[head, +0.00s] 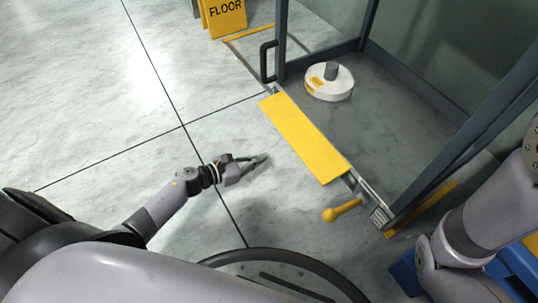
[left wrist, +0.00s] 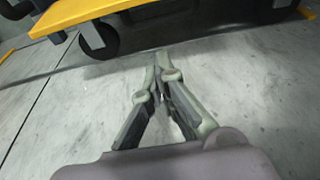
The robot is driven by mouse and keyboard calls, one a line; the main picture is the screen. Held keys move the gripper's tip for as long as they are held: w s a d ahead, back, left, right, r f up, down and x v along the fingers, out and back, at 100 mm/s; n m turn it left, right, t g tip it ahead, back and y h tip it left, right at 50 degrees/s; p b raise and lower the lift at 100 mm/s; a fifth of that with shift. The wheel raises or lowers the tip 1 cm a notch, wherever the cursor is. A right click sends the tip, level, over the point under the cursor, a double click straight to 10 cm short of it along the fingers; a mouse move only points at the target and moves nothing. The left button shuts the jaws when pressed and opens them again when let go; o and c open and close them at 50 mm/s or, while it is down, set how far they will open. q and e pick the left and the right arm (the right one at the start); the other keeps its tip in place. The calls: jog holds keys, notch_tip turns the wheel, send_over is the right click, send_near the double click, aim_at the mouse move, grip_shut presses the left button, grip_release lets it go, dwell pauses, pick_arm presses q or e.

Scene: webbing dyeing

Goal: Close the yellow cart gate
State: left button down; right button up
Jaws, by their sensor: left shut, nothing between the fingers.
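The yellow cart gate (head: 305,137) is a flat yellow panel along the open front edge of the dark grey cart (head: 385,110). It looks folded down and outward, but its exact tilt is hard to tell. A yellow knob handle (head: 343,210) sticks out near its lower right end. My left gripper (head: 262,159) is shut and empty, to the left of the panel and apart from it. In the left wrist view its fingertips (left wrist: 160,60) meet below a yellow edge (left wrist: 80,14), probably the gate's. My right gripper is out of view.
A white round drum with a yellow label (head: 329,83) sits on the cart floor. A dark handle (head: 267,62) is on the cart's left post. A yellow floor sign (head: 224,16) stands at the back. A cart wheel (left wrist: 98,40) shows in the wrist view. The floor at left is clear.

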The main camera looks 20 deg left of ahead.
aim_at(300, 137)
pick_arm(q)
jog(key=b+x, duration=0.4)
jog(key=x, duration=0.5)
jog(key=shift+a+f, duration=0.1)
jog(key=shift+f, duration=0.1)
jog(key=shift+s+a+r+p, duration=0.15)
jog(key=shift+r+p, duration=0.1)
jog(key=shift+r, duration=0.5)
jog(key=shift+s+r+p, duration=0.1)
jog(key=shift+r+p, duration=0.1)
jog(key=shift+r, duration=0.55)
jog(key=shift+s+a+r+p, duration=0.15)
jog(key=shift+r+p, duration=0.1)
jog(key=shift+r, duration=0.45)
jog(key=shift+d, duration=0.1)
